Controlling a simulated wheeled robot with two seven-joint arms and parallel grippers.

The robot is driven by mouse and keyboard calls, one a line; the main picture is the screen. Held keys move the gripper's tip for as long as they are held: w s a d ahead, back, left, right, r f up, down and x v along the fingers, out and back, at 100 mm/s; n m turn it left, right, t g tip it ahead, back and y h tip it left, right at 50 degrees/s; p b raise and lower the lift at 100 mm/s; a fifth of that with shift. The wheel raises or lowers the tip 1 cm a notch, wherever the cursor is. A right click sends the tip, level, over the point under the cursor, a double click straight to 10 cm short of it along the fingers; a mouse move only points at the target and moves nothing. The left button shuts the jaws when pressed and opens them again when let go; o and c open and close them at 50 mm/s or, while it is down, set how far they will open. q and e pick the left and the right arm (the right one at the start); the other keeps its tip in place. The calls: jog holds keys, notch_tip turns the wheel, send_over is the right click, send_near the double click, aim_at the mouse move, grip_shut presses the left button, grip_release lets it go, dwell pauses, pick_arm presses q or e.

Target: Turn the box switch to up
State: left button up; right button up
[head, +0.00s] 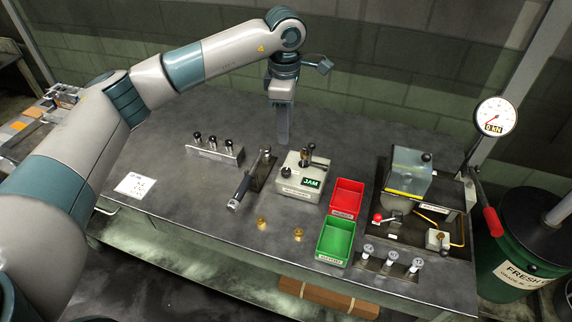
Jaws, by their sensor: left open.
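A cream control box (301,190) stands on the metal bench near its middle. It has a small screen (312,183) reading JAM, a dark round knob (285,170) on its face and a black-tipped lever (308,152) standing on top. Which of these is the box switch, and its exact setting, I cannot tell. My left gripper (283,138) hangs pointing down, behind and slightly left of the box, apart from it. It is open and holds nothing visible; its fingers overlap in this view. My right gripper is out of view.
A black-handled tool (240,190) and a rack of pins (214,150) are left of the box. Red (346,198) and green (335,242) bins stand right of it. A press with a clear guard (408,172) is farther right. Two brass pieces (298,234) lie in front.

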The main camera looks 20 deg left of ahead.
aim_at(286, 170)
pick_arm(q)
jog(key=f+p, duration=0.2)
jog(key=f, duration=0.3)
jog(key=f+p, duration=0.2)
jog(key=f, duration=0.2)
jog(key=f+p, duration=0.2)
jog(key=f, duration=0.3)
jog(key=shift+w+f, duration=0.25)
jog(key=shift+f, duration=0.65)
jog(key=shift+c, duration=0.3)
jog(key=c, duration=1)
